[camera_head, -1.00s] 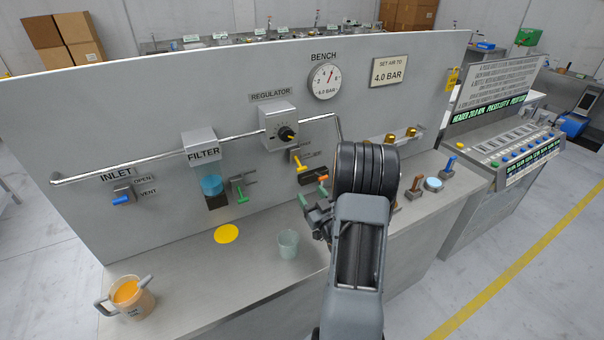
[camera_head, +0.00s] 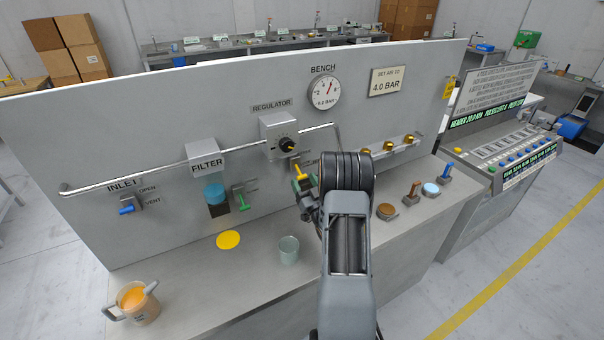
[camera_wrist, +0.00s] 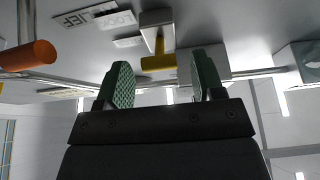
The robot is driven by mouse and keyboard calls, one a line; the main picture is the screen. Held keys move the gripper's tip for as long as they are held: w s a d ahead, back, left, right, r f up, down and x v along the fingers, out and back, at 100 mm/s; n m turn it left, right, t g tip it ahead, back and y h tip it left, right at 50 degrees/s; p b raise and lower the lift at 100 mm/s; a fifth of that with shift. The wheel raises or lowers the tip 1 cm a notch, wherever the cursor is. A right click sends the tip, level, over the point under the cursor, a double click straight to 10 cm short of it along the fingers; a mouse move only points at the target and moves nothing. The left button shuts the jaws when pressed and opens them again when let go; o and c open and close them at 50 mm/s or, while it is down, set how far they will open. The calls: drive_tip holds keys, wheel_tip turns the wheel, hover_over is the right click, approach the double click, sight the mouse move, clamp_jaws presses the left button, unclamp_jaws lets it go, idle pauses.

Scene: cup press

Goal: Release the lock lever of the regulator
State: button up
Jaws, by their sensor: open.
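The yellow lever (camera_head: 300,177) hangs from a small mount on the panel, below the regulator box (camera_head: 277,124) with its black knob (camera_head: 287,145). In the wrist view the yellow lever (camera_wrist: 158,62) shows its crossbar just beyond and between my two green-padded fingertips. A small plate that seems to read LOCK (camera_wrist: 120,20) is beside its mount. My gripper (camera_wrist: 163,85) is open, with nothing between the fingers. In the head view my gripper (camera_head: 307,207) is just below the lever, partly hidden by my arm.
An orange-red cylindrical handle (camera_wrist: 28,56) juts out left of my fingers in the wrist view. A clear cup (camera_head: 289,250) stands on the bench below. A pipe (camera_head: 130,178) runs along the panel.

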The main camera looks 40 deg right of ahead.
sight(298, 170)
drive_tip(key=shift+x, duration=1.1)
drive_tip(key=c, duration=0.9)
drive_tip(key=shift+c, duration=0.2)
